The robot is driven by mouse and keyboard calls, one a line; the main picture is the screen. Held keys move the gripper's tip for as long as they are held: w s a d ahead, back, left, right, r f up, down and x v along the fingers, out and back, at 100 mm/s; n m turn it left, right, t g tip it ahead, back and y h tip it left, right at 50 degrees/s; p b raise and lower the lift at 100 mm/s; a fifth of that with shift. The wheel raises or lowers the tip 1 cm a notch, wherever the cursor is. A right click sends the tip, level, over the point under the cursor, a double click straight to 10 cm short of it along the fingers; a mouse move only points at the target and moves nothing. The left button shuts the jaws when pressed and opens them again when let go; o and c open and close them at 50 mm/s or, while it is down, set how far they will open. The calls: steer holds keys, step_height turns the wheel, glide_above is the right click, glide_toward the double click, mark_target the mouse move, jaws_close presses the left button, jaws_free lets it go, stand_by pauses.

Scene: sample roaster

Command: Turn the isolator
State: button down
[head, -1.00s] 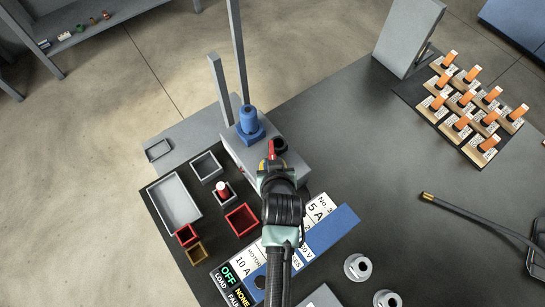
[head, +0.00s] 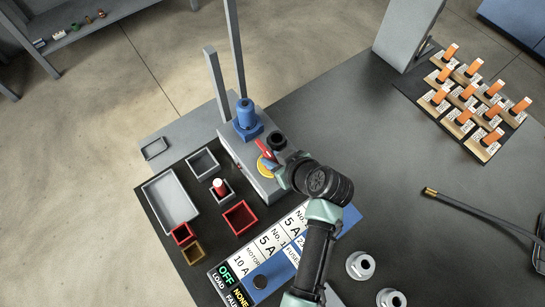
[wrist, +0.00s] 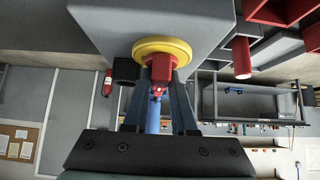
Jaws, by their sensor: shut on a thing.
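The isolator has a red handle (head: 264,149) on a yellow disc (head: 266,168), mounted on a grey box (head: 237,152). In the head view the handle slants towards the upper left. In the wrist view the red handle (wrist: 160,68) stands out from the yellow disc (wrist: 161,49), between my two fingers. My gripper (wrist: 160,92) is shut on the handle. In the head view my wrist hides part of the disc and most of the fingers.
A blue fitting (head: 246,117) stands on the box's far end. Small trays, including a red one (head: 240,217), lie left of it. A labelled blue panel (head: 275,275) lies in front. Orange-handled items (head: 460,117) stand at right. The middle of the bench is clear.

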steer(key=shift+f, duration=0.1)
steer(key=c, duration=0.7)
jaws_free()
